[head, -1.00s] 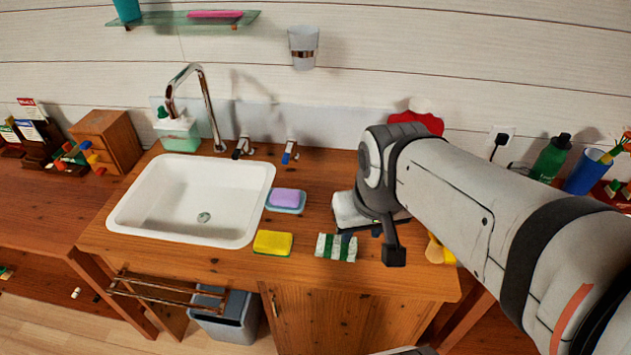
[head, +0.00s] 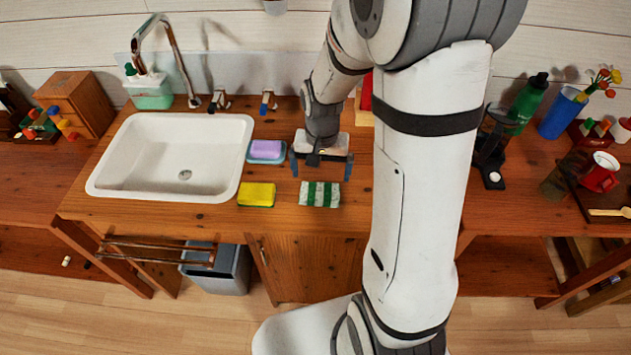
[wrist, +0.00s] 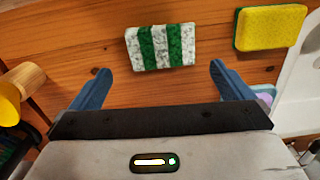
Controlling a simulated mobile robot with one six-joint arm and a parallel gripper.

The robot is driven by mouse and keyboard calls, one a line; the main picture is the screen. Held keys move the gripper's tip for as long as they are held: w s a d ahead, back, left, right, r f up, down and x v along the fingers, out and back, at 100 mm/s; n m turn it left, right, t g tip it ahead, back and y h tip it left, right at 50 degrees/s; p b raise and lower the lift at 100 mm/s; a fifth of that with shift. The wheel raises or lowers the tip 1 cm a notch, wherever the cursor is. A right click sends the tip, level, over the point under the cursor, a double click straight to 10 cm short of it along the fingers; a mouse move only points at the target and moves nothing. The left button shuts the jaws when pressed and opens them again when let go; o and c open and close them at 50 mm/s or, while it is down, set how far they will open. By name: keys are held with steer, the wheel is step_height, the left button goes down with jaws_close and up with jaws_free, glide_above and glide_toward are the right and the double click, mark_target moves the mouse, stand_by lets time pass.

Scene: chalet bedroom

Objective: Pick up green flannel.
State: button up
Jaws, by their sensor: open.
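The green flannel (head: 320,194) is a small folded cloth with green and speckled white stripes. It lies flat on the wooden counter near its front edge, and shows at the top middle of the wrist view (wrist: 161,46). My gripper (head: 321,167) is open and empty, with its fingers spread. It is just behind the flannel in the head view. In the wrist view my fingertips (wrist: 160,70) stand to either side of the flannel's line, short of it. Nothing covers the flannel.
A yellow sponge (head: 256,194) lies close left of the flannel. A purple sponge (head: 266,148) sits on a blue dish beside the white sink (head: 225,185). A green bottle (head: 528,103) and blue cup (head: 562,113) stand at the right. Bare counter lies right of the flannel.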

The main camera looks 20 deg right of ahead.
mark_target(320, 190)
steer(key=shift+w+f+p, duration=0.15)
steer(key=shift+f+p, duration=0.35)
steer(key=shift+f, duration=3.4)
steer(key=shift+c, duration=0.2)
steer(key=c, duration=0.6)
